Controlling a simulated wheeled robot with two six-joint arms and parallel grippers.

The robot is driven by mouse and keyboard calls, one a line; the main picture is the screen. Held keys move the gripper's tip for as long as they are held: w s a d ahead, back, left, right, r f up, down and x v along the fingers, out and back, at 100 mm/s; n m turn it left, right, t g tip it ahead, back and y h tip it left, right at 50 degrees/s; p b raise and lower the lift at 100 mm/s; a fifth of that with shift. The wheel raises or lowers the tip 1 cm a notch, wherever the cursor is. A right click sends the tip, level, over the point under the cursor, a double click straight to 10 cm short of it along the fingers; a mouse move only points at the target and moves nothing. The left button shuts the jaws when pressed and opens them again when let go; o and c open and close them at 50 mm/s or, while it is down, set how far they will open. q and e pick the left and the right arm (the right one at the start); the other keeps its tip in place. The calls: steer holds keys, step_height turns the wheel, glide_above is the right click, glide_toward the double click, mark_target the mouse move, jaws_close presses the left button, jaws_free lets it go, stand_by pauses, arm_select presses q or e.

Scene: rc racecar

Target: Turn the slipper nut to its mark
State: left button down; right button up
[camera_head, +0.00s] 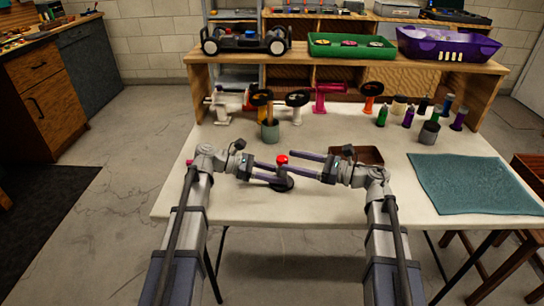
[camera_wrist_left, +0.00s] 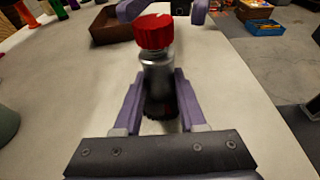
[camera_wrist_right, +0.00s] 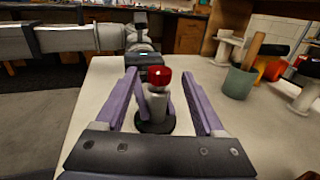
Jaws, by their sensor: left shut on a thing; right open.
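The slipper nut is a red ribbed cap (camera_wrist_left: 153,32) on top of a grey metal post (camera_wrist_left: 158,75). The post stands upright on a round dark base (camera_wrist_right: 155,125) on the white table. My left gripper (camera_wrist_left: 160,95) is shut on the post below the red nut; it also shows in the head view (camera_head: 272,173). My right gripper (camera_wrist_right: 155,85) is open, its fingers on either side of the post and red nut, apart from them. In the head view the right gripper (camera_head: 300,163) reaches in from the right. A pale mark shows on the nut's top, too small to read.
A brown tray (camera_head: 357,154) lies just behind my right gripper. A teal mat (camera_head: 475,184) covers the table's right side. A grey-green cup (camera_head: 270,131) and colored bottles (camera_head: 408,117) stand farther back, below a wooden shelf (camera_head: 350,60). The front table edge is clear.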

steer(key=x, duration=0.7)
jaws_close()
stand_by(0.6)
